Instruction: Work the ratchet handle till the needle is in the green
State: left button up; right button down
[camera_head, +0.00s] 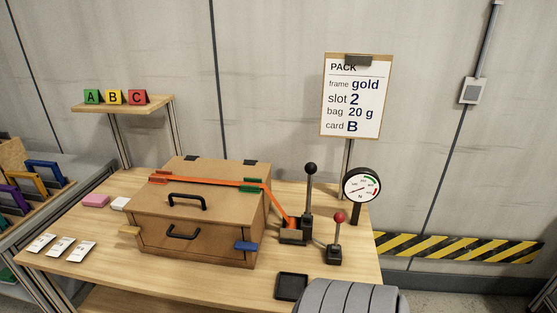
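The ratchet handle (310,191) is a black lever with a round black knob. It stands upright from a black ratchet base (293,234) on the wooden table. An orange strap (215,182) runs from the ratchet up and across the lid of a brown wooden chest (164,237). A round gauge (362,186) stands on a black post behind and to the right of the ratchet. Its dial has a green arc at the upper right and a red arc at the right. The needle is thin and small; I cannot read its position surely. Neither gripper is in view.
A shorter red-knobbed lever (338,238) stands right of the ratchet. A black tray (291,287) lies in front. A blue tab (246,246) sticks out at the chest's front right. A sign (355,96) stands behind. White cards (61,246) lie at the left.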

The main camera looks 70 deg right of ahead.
aim_at(311, 168)
jog(key=u, duration=0.05)
jog(key=k, duration=1.15)
jog(key=z, duration=1.45)
jog(key=i, duration=0.45)
